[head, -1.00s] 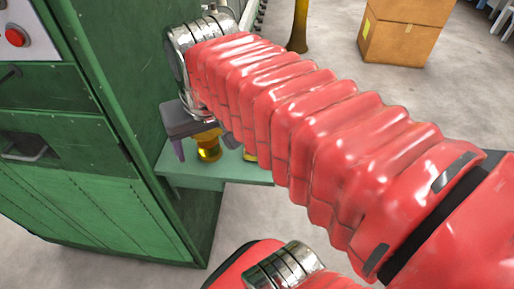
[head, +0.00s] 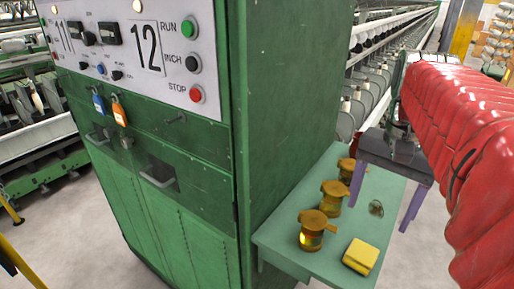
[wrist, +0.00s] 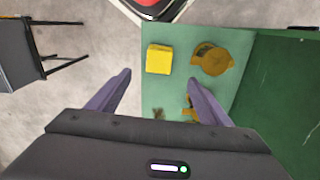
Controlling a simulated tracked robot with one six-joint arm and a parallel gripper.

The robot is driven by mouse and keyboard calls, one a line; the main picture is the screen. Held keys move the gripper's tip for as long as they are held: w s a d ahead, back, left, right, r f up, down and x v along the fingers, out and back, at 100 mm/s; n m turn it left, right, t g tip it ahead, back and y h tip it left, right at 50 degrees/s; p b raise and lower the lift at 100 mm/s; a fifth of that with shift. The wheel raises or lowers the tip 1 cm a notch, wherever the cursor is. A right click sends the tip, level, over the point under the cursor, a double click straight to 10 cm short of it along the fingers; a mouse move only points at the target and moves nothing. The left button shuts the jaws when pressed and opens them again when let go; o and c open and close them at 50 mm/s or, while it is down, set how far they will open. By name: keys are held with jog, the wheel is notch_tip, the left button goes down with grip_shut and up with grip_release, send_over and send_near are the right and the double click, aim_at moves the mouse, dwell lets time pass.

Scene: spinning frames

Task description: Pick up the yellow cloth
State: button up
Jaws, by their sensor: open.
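The yellow cloth (head: 360,256) is a folded, block-like pad lying flat near the front right edge of a small green shelf (head: 283,244). In the wrist view the cloth (wrist: 159,59) lies beyond my fingertips, near the shelf's left edge. My gripper (head: 383,206) has two purple fingers and is above the shelf's right side, behind the cloth in the head view. In the wrist view my gripper (wrist: 159,78) is open and empty, its fingers spread wide. Nothing hides the cloth in either view.
Several amber lidded jars, one at the front (head: 312,232), stand along the shelf's left side. A green machine cabinet (head: 290,100) rises on the shelf's left.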

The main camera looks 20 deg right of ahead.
jog(key=shift+f, duration=0.1)
send_over(363, 253)
notch_tip(363, 253, down, 8)
jog(key=shift+a+f, duration=0.15)
jog(key=shift+f, duration=0.1)
jog(key=shift+f, duration=0.1)
jog(key=shift+f, duration=2.45)
jog(key=shift+c, duration=0.6)
jog(key=c, duration=1)
